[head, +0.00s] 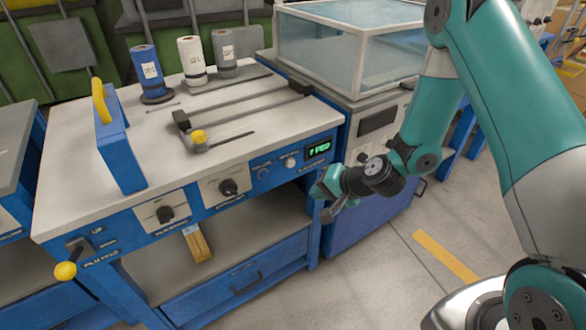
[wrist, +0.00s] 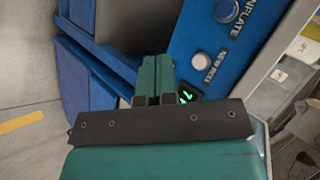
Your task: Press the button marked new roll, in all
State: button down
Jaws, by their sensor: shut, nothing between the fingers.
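The button marked new roll (wrist: 201,61) is a small round pale button on the blue front panel, just right of my fingertips in the wrist view. In the head view the pale button (head: 290,163) sits left of the green-lit display (head: 318,150). My gripper (head: 319,191) is shut and empty, in front of the panel's right end and to the lower right of the button. In the wrist view its closed fingers (wrist: 153,60) appear apart from the button. Whether the button is pushed in cannot be told.
A round button marked inflate (wrist: 227,10) is beside it. The blue bench (head: 60,205) carries dark knobs (head: 228,187), a yellow-ended lever (head: 66,270) and several rolls (head: 191,62). A clear-covered cabinet (head: 358,87) stands to the right. Floor in front is open.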

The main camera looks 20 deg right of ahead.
aim_at(291, 163)
jog(key=shift+d+f, duration=0.15)
jog(key=shift+f, duration=0.15)
jog(key=w+a+p, duration=0.1)
jog(key=w+a, duration=0.1)
jog(key=w, duration=0.6)
jog(key=shift+w+a, duration=0.25)
jog(key=shift+a, duration=0.1)
jog(key=shift+w, duration=0.1)
dwell(1.9)
jog(key=shift+w+a, duration=0.15)
jog(key=shift+w, duration=0.1)
